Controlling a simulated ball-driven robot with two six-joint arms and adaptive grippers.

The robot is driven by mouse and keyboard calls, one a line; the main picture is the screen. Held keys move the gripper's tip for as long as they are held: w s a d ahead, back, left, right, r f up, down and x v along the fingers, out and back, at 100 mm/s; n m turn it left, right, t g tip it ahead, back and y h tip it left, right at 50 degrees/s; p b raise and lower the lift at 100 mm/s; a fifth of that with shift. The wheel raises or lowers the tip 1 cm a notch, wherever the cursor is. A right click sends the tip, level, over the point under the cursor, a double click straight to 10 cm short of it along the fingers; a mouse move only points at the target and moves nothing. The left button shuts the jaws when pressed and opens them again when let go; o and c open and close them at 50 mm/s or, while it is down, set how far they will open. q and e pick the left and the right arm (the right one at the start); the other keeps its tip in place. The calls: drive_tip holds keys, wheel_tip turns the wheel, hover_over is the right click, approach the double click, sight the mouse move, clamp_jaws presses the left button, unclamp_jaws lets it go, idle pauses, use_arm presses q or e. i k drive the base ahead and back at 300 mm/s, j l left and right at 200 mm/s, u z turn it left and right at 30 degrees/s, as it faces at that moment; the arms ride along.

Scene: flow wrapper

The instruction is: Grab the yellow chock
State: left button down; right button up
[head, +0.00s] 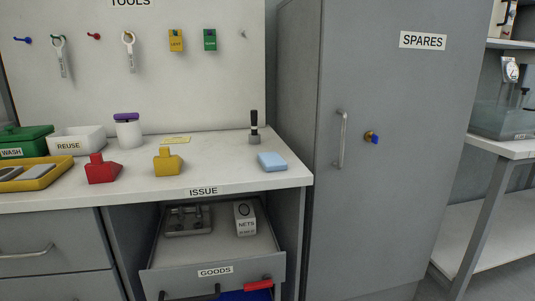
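The yellow chock (168,161) stands on the white counter, a wedge-like block with an upright knob on top. It is right of a similar red chock (102,170), with a gap between them. Its front and top are in clear view.
A white REUSE bin (76,142), a purple-lidded jar (127,132), a black-handled tool (254,128) and a light blue block (272,162) share the counter. The GOODS drawer (213,276) below stands open. A grey SPARES cabinet (385,190) rises at the right.

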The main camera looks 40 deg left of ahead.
sight(165, 165)
drive_tip(key=k+j+u, duration=0.25)
drive_tip(key=j+u, duration=0.3)
drive_tip(key=k+j+u, duration=0.25)
drive_tip(key=j, duration=0.25)
drive_tip(key=j+u, duration=0.25)
drive_tip(key=j, duration=0.1)
